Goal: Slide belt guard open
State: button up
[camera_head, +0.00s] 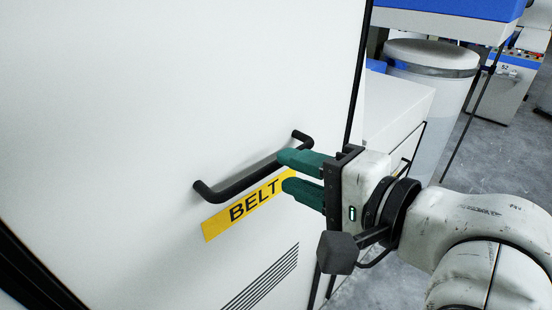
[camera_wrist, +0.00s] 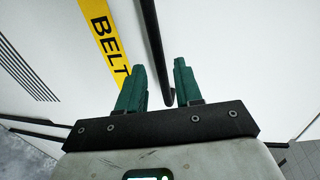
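The belt guard (camera_head: 150,90) is a large white panel on the left of the head view, with a yellow "BELT" label (camera_head: 245,208) and slanted vent slots. A black bar handle (camera_head: 238,184) is fixed above the label. My gripper (camera_head: 283,172) has two green fingers, held open at the right part of the handle; the upper finger hides some of the bar. In the wrist view the handle (camera_wrist: 154,45) runs down between the spread fingers (camera_wrist: 160,78), with gaps visible beside it. I cannot tell how deep the bar lies between them.
A black edge strip (camera_head: 357,75) borders the panel on the right. Beyond it stand a white cabinet (camera_head: 390,105) and a tall grey-white bin (camera_head: 430,75). A control box (camera_head: 510,75) is farther back. Grey floor is open at the right.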

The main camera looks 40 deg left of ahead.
aim_at(278, 168)
jog(key=shift+x, duration=2.25)
grip_shut()
